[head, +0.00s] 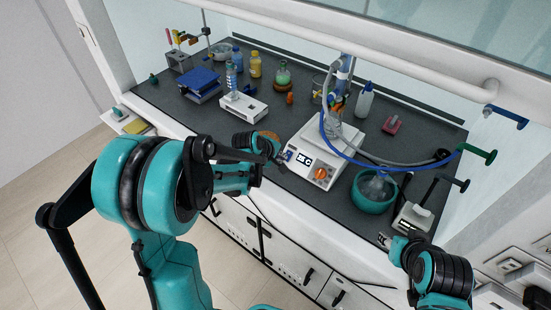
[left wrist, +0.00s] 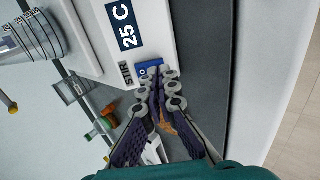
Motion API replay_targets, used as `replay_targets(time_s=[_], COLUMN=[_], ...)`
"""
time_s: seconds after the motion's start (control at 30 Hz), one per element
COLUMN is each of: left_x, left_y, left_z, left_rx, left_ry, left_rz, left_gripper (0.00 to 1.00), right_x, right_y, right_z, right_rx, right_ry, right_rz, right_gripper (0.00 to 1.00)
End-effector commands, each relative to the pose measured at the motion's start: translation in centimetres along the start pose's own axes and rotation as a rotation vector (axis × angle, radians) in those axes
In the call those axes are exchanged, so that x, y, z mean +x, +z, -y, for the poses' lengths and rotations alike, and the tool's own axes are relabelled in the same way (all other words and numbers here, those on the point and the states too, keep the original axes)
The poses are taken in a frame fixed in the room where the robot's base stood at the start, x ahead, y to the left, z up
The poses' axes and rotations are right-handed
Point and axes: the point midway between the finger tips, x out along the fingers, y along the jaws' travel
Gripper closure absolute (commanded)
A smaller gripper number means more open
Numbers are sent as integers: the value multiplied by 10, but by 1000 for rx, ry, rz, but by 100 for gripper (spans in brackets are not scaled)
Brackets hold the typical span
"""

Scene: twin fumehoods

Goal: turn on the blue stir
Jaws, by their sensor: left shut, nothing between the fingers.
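The white hotplate stirrer (head: 330,150) stands near the bench's front edge, with a dark display and an orange knob (head: 321,174) on its front. In the left wrist view its display (left wrist: 124,22) reads 25 C. The blue stir button (left wrist: 148,69) is beside the STIR label (left wrist: 126,75) and is partly covered by my fingertips. My left gripper (head: 282,160) is shut and empty at the stirrer's left front corner. Its fingertips (left wrist: 158,76) are at the button; I cannot tell whether they touch it. My right gripper (head: 388,241) is low at the right, its fingers unclear.
A teal bowl (head: 373,192) holding a flask and a small white device (head: 412,218) stand right of the stirrer. A blue tube (head: 372,139) loops above it. Another white device (head: 244,106) and several bottles stand behind left. The hood's bar (head: 410,70) crosses above.

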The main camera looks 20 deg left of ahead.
Motion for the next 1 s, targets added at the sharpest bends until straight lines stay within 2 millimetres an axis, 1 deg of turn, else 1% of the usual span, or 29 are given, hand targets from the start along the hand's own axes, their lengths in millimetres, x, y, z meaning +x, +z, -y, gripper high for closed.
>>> replay_targets(time_s=[0.03,0.2,0.57,0.7,1.0], left_x=[7,15,16,26,22], left_y=[0,0,0,0,0], left_z=[1,0,0,4,1], left_rx=[0,-1,-1,0,0], left_ry=[0,0,0,4,5], left_rz=[0,0,-1,0,-1], left_gripper=[100,100,100,100,100], right_x=[3,4,5,14,10], right_y=[2,3,3,10,7], right_z=[0,0,0,0,0], right_rx=[0,0,0,0,0], right_ry=[0,0,0,0,0], right_rz=[0,0,0,0,0], right_gripper=[60,60,60,60,60])
